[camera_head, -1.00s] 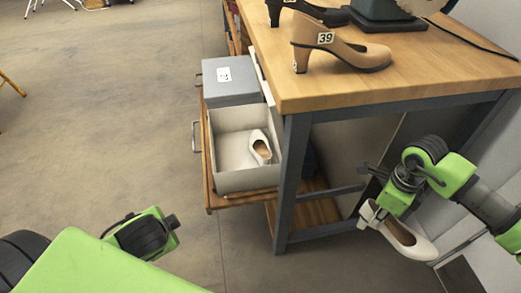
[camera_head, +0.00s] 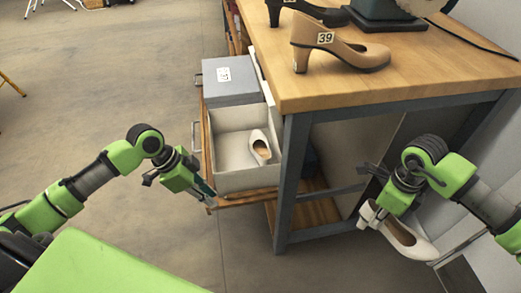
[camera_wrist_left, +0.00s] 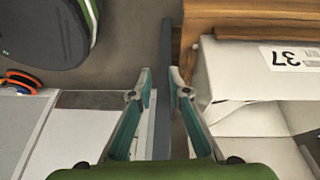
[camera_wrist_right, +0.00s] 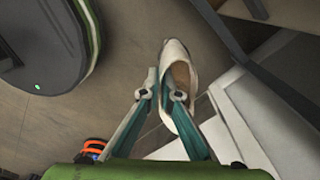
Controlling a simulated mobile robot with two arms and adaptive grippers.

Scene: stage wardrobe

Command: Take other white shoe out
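A white shoe (camera_head: 259,146) lies in the open white box (camera_head: 217,182) on the pulled-out drawer shelf. My left gripper (camera_head: 208,200) is beside the drawer's front left corner, outside the box. In the right wrist view this shoe (camera_wrist_right: 178,72) sits between the fingers (camera_wrist_right: 160,90).
A grey lidded box (camera_head: 230,80) stands behind the open box on the drawer (camera_head: 250,200). A beige heeled shoe tagged 39 (camera_head: 345,52) and a black shoe (camera_head: 310,12) stand on the wooden table (camera_head: 420,75). The floor left of the drawer is clear.

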